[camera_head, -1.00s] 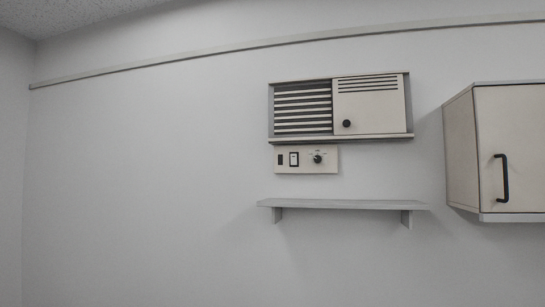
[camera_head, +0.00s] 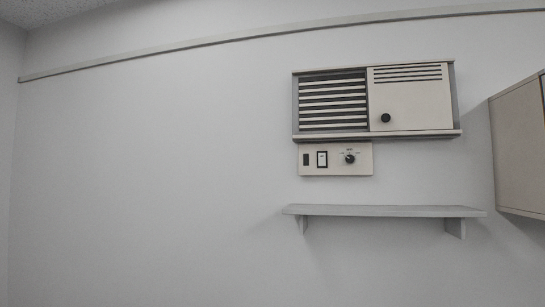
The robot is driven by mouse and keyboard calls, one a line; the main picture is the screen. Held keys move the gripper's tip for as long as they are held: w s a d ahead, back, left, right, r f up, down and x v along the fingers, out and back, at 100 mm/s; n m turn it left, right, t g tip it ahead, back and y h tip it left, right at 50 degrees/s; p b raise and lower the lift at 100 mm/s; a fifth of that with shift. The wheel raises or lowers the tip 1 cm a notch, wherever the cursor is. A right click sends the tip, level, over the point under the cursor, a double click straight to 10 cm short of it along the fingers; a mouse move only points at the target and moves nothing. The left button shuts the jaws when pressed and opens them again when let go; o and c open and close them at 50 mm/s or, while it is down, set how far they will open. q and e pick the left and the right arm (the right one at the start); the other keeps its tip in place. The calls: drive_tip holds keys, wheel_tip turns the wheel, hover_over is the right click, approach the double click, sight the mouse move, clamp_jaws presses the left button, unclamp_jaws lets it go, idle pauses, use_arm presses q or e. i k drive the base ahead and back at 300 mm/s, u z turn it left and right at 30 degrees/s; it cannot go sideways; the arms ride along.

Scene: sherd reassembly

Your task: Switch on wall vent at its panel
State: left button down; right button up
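The wall vent (camera_head: 376,101) is a beige box high on the wall, right of centre. Dark louvres (camera_head: 333,100) fill its left half, and a plain cover with slots and a black knob (camera_head: 385,118) forms its right half. The control panel (camera_head: 335,170) is a small beige plate just below the vent. It carries a small dark element (camera_head: 306,159), a black-framed white rocker switch (camera_head: 322,159) and a black dial (camera_head: 350,158). I cannot tell the switch's position. Neither gripper is in view.
A grey shelf (camera_head: 385,211) on two brackets juts from the wall below the panel and looks empty. A beige cabinet (camera_head: 520,150) is cut off at the right edge. The wall at left is bare. A rail (camera_head: 250,38) runs along the wall above.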

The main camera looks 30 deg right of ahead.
sight(321, 156)
drive_tip(key=i, duration=0.75)
drive_tip(key=z, duration=0.85)
drive_tip(key=i, duration=0.45)
drive_tip(key=z, duration=0.5)
